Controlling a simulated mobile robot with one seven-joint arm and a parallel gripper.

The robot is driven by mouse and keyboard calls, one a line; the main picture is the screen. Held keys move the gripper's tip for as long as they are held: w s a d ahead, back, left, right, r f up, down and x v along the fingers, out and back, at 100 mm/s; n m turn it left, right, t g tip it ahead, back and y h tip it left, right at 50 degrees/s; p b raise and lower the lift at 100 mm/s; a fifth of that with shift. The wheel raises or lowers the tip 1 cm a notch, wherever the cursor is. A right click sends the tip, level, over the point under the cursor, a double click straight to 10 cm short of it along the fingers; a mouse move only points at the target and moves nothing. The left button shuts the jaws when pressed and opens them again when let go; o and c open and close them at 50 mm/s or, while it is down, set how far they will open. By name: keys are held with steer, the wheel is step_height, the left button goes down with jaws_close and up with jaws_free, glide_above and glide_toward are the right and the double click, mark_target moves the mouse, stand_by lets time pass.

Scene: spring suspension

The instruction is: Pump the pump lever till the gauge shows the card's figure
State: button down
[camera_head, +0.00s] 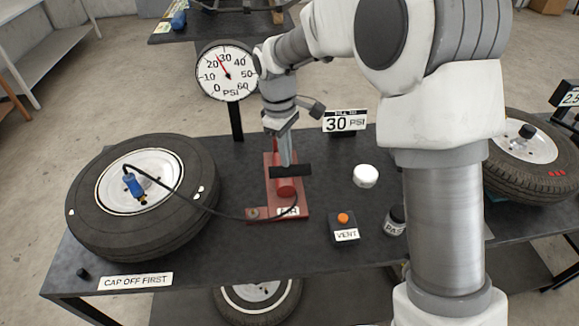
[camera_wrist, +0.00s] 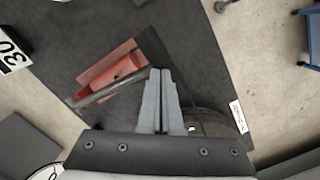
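The red pump (camera_head: 301,206) stands on the dark table, and its lever has a black crossbar handle (camera_head: 290,171). My gripper (camera_head: 286,160) points down at the handle; its fingertips meet or overlap the bar, and I cannot tell whether they touch. In the wrist view my gripper (camera_wrist: 161,72) has its fingers together, with the tips at the end of the black handle (camera_wrist: 153,46). The round gauge (camera_head: 234,88) has its red needle between 20 and 30 PSI. The card (camera_head: 345,121) reads 30 PSI.
A hose runs from the pump to a blue chuck (camera_head: 133,184) on the left tyre (camera_head: 95,232). A VENT box with an orange button (camera_head: 343,218), a white round cap (camera_head: 365,176) and a dark jar (camera_head: 396,222) stand right of the pump. Another tyre (camera_head: 508,175) lies at right.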

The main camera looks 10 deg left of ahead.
steer(key=shift+f+b, duration=1.3)
steer(key=shift+f, duration=0.95)
steer(key=shift+r, duration=0.1)
